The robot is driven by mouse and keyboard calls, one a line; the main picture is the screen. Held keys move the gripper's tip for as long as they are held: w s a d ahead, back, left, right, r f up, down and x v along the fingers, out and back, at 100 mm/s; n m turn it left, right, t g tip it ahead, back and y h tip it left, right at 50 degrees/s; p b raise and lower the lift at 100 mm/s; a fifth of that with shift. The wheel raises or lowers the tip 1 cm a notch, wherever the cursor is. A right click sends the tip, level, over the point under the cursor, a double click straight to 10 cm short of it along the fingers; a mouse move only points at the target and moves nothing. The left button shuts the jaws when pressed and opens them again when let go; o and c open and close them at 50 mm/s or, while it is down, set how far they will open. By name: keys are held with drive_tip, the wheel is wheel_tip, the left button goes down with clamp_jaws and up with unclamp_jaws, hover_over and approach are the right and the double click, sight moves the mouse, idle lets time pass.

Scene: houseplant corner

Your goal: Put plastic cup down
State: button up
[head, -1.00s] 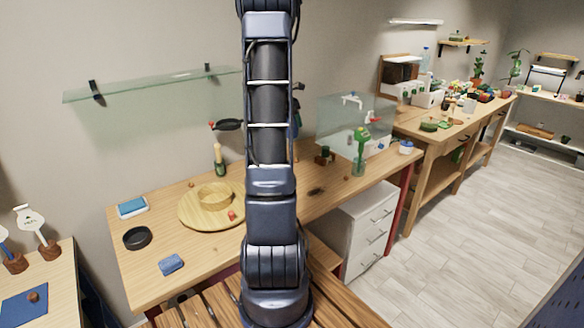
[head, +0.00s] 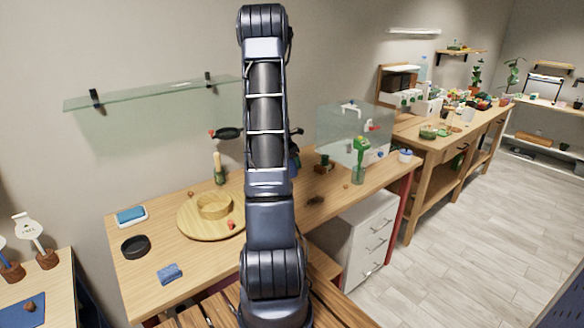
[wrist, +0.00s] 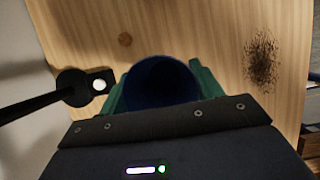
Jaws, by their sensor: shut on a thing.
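The plastic cup (wrist: 160,72) shows in the wrist view as a dark blue round opening facing the camera. My gripper (wrist: 158,88) is shut on it, with a green finger on each side of the cup. Pale wood of the worktable (wrist: 205,30) lies beyond the cup. I cannot tell whether the cup's base touches the wood. The worktable (head: 178,255) stretches to both sides of the arm there.
A dark speckled patch (wrist: 262,62) lies right of the cup. A black rod-like object (wrist: 72,88) is close on the left. A green item (head: 359,172) stands right.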

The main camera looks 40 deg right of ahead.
drive_tip(key=shift+f, duration=1.55)
drive_tip(key=shift+f, duration=0.1)
drive_tip(key=o, duration=1)
